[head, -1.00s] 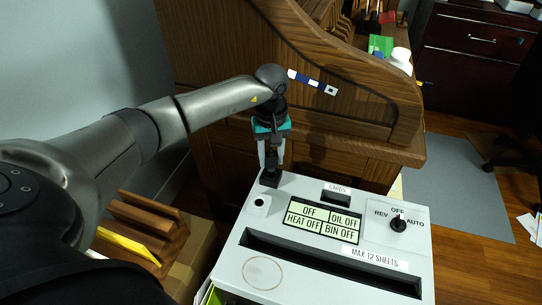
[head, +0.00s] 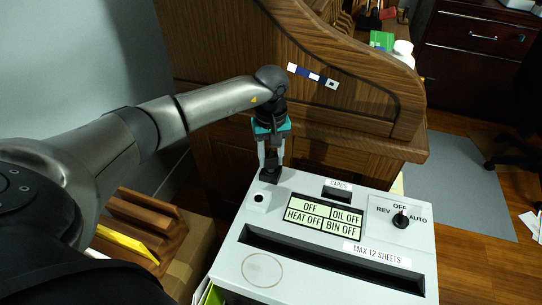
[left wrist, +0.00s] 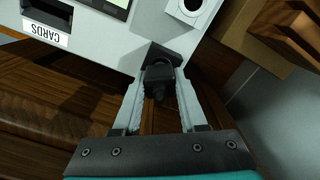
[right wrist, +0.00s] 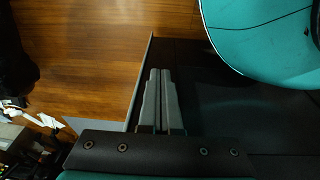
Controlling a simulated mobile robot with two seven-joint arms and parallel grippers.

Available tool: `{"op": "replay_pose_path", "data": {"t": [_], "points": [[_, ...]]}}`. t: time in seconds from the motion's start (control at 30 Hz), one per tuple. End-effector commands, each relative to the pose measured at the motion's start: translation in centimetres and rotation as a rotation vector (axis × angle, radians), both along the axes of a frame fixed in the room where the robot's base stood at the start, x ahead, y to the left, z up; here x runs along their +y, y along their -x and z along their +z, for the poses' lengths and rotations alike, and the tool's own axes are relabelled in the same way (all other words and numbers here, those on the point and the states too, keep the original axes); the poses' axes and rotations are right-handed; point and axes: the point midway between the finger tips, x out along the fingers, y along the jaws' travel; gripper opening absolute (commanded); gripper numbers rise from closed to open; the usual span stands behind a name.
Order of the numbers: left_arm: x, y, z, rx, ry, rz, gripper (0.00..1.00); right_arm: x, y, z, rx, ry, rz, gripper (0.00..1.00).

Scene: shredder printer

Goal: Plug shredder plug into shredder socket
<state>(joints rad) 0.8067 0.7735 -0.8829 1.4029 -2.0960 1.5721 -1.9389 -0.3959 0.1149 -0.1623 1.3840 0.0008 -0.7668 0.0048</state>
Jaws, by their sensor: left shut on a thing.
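The black shredder plug (left wrist: 158,80) is between the fingers of my left gripper (left wrist: 162,72), which is shut on it. In the head view my left gripper (head: 271,165) points down at the back left corner of the grey-white shredder (head: 305,272). A dark square piece (left wrist: 172,53) lies at the shredder's edge just beyond the plug, apparently the shredder socket. The plug meets or overlaps it in the picture; I cannot tell how deep it sits. My right gripper (right wrist: 160,74) has its fingers together and shows nothing between them.
A round dark hole (head: 258,198) in the shredder top is close to the left gripper. A wooden desk (head: 330,135) stands right behind. A wooden rack (head: 140,235) and a cardboard box (head: 190,262) are at the left. Open floor (head: 470,255) lies right of the shredder.

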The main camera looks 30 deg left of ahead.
Motion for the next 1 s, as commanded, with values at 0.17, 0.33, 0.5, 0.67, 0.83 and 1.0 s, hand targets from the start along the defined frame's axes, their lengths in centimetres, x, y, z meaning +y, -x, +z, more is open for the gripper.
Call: {"op": "replay_pose_path", "data": {"t": [0.17,0.33,0.5,0.67,0.83,1.0], "points": [[0.0,0.0,-0.6,0.000,0.000,0.001,0.00,0.0,0.0,-0.6,0.000,0.000,0.000,0.00],[0.0,0.0,-1.2,0.001,-0.001,0.000,0.00,0.0,0.0,-1.0,0.000,0.000,0.000,0.00],[0.0,0.0,-1.6,0.001,-0.001,0.001,0.43,0.0,0.0,-1.4,0.000,0.000,0.000,0.00],[0.0,0.0,-1.4,0.000,0.000,0.001,0.61,0.0,0.0,-1.2,0.000,0.000,0.000,0.00],[0.0,0.0,-1.4,0.000,0.000,0.000,0.76,0.0,0.0,-1.2,0.000,0.000,0.000,0.00],[0.0,0.0,-1.5,0.001,-0.001,0.000,0.76,0.0,0.0,-1.2,0.000,0.000,0.000,0.00]]}}
